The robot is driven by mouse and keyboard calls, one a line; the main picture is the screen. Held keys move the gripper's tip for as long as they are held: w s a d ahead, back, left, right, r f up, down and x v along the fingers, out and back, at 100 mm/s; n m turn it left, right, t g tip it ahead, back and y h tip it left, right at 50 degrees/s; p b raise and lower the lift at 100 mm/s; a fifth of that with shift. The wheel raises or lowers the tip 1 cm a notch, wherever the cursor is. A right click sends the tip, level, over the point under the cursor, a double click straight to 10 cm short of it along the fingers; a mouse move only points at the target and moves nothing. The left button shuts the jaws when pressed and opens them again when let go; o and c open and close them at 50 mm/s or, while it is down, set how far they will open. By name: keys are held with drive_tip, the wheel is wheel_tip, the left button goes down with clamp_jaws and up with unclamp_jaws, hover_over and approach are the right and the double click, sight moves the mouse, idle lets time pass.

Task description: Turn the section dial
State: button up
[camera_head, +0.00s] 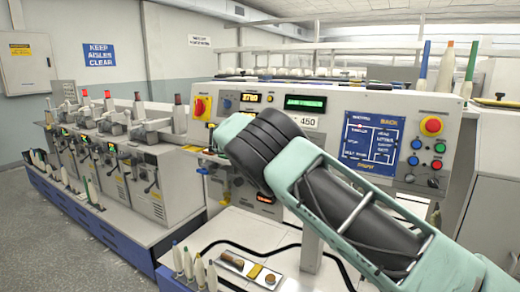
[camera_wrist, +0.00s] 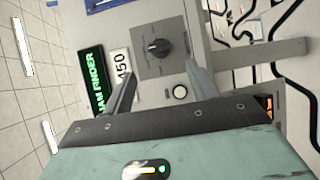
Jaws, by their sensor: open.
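The section dial (camera_wrist: 157,47) is a black round knob on a square grey plate, seen near the top middle of the wrist view. My gripper (camera_wrist: 160,70) is open and empty, with its two fingers apart and pointing toward the dial's plate. In that view the dial appears just beyond the fingertips, roughly between them; I see no contact. In the head view my arm covers the part of the control panel (camera_head: 345,105) where the dial would be, so the dial is hidden there.
Beside the dial are a green lit display (camera_wrist: 92,85), a "450" label (camera_wrist: 121,65) and a pale round button (camera_wrist: 180,92). The panel also carries a red emergency button (camera_head: 432,125) and a blue diagram (camera_head: 372,145).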

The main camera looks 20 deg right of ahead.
drive_tip(key=b+v, duration=0.1)
drive_tip(key=v, duration=0.8)
drive_tip(key=shift+d, duration=0.1)
drive_tip(key=s+a+f+n+g+y, duration=0.1)
drive_tip(key=s+a+f+y, duration=0.2)
drive_tip(key=s+f+y, duration=0.3)
drive_tip(key=s+a+f+n+g+y, duration=0.1)
drive_tip(key=s+a+f+y, duration=0.2)
drive_tip(key=s, duration=0.5)
drive_tip(key=s+a+f+n+y, duration=0.1)
drive_tip(key=s+a+y, duration=0.25)
drive_tip(key=s, duration=0.65)
drive_tip(key=s+a+n+y, duration=0.15)
drive_tip(key=s+a, duration=0.35)
drive_tip(key=s, duration=0.6)
drive_tip(key=s+f+y, duration=0.2)
drive_tip(key=s, duration=1.2)
drive_tip(key=shift+d+f, duration=0.2)
